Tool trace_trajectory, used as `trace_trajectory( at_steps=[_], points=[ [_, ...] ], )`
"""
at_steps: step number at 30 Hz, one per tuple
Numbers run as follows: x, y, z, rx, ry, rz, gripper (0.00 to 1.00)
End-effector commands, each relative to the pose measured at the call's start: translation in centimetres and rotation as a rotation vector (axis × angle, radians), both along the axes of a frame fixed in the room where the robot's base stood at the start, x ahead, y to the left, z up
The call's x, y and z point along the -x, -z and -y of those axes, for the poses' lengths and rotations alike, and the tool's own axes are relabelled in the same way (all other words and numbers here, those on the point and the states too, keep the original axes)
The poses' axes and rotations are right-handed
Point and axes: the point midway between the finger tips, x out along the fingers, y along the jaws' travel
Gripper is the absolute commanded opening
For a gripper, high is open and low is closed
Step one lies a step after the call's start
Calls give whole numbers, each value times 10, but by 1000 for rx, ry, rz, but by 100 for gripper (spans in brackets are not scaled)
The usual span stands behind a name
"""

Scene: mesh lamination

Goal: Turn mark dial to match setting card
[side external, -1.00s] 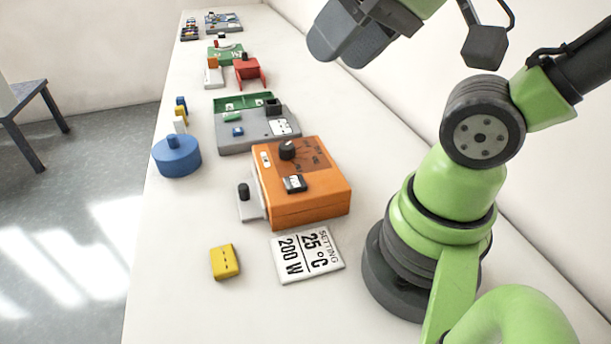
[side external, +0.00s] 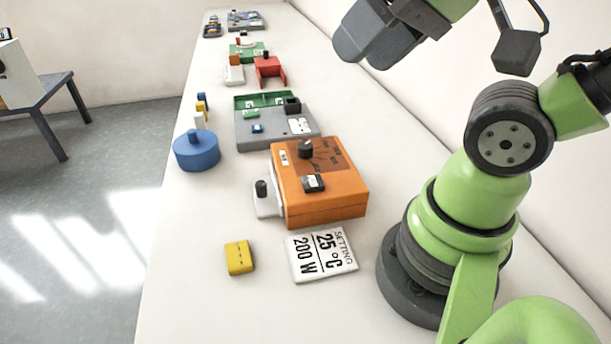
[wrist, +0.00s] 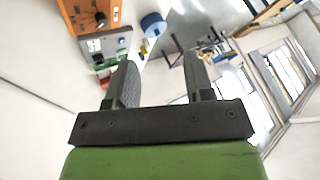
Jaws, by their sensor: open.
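The orange box (side external: 340,203) sits on the white table in the side view. A black dial knob (side external: 305,149) stands on its top, with dark printed marks fanning out to the right of it. A black-and-white switch or display (side external: 313,183) is in front of the knob. The white setting card (side external: 321,256) lies flat in front of the box and reads SETTING, 25 °C, 200 W. My gripper (wrist: 160,82) is open and empty in the wrist view, raised above the table. The orange box also shows at the top of that view (wrist: 88,12), beyond the fingers.
A grey-white lever piece with a black knob (side external: 264,198) adjoins the box's left side. A yellow block (side external: 240,257), a blue round piece (side external: 196,151) and a grey-green unit (side external: 262,133) stand nearby. A red bracket (side external: 270,70) is farther back.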

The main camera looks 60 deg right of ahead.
Motion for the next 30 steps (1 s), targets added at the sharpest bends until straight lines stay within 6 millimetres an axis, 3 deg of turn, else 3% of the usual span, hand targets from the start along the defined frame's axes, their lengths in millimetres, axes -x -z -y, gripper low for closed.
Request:
trace_trajectory(
  at_steps=[27, 29, 30],
  points=[
    [0, 0, 0, 0, 0, 0, 48],
    [0, 0, 0, 0, 0, 0, 59],
    [0, 0, 0, 0, 0, 0, 59]
  ],
)
